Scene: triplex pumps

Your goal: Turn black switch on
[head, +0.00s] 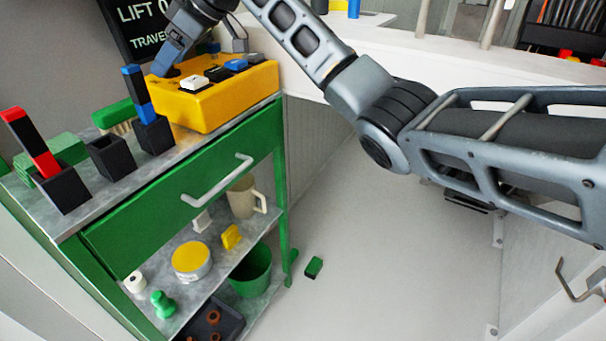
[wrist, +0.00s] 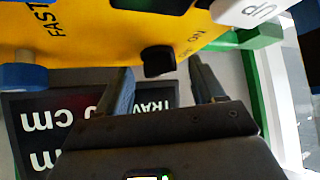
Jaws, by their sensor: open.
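The yellow control box (head: 205,112) sits on top of the green cart in the head view. My gripper (wrist: 160,66) is open, with one finger on each side of the black switch in the picture. I cannot tell whether either finger touches it. In the head view my gripper (head: 166,68) is at the far left end of the box, and its fingers are partly hidden, as is the switch.
A dark display (head: 140,25) stands behind. Black holders (head: 112,160) with red and blue pieces stand left of the box. The floor right of the cart is mostly clear.

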